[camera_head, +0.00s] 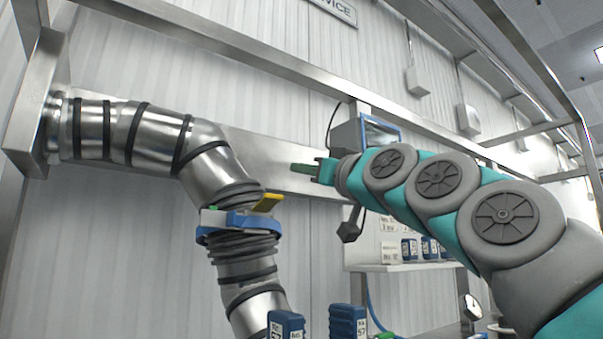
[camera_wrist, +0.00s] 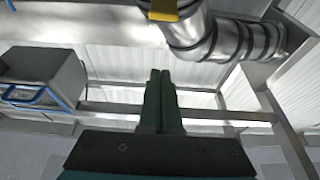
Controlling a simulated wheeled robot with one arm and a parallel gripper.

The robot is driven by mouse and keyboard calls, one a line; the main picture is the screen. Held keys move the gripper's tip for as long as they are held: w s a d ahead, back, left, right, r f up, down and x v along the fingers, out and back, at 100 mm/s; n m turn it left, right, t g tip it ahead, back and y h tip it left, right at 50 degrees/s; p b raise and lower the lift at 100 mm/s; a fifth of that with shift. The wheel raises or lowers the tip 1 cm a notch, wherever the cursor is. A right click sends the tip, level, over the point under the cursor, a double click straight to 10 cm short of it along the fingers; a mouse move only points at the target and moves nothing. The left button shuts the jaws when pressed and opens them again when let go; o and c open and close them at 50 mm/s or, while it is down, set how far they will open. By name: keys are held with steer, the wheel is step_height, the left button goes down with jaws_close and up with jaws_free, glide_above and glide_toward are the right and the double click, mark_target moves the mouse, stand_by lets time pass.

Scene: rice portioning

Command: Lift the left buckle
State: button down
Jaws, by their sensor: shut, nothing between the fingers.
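A blue clamp band (camera_head: 240,226) sits around the bent metal duct (camera_head: 205,165). One yellow buckle lever (camera_head: 268,202) sticks up and to the right from the band; it also shows at the top edge of the wrist view (camera_wrist: 163,11), partly cut off. I cannot tell whether this is the left buckle; no second yellow lever shows. My gripper (camera_head: 294,168) is right of and above the lever in the head view, apart from it. Its green fingers are together and empty in the wrist view (camera_wrist: 160,73), pointing towards the duct, with the lever beyond their tips.
A grey box with a blue-framed screen (camera_head: 380,131) hangs behind my wrist. A steel beam (camera_head: 275,160) runs along the wall behind the duct. Blue containers (camera_head: 347,322) stand below, and a shelf (camera_head: 405,266) holds more at right. Free space lies between gripper and duct.

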mark_target(267, 204)
steer(key=shift+p+x, duration=1)
steer(key=shift+x, duration=3.1)
steer(key=shift+f, duration=2.05)
steer(key=f+b, duration=0.1)
steer(key=b, duration=0.2)
steer(key=shift+s+d+f, duration=0.2)
steer(key=shift+s+f, duration=0.05)
steer(key=shift+f, duration=0.1)
steer(key=shift+r, duration=0.1)
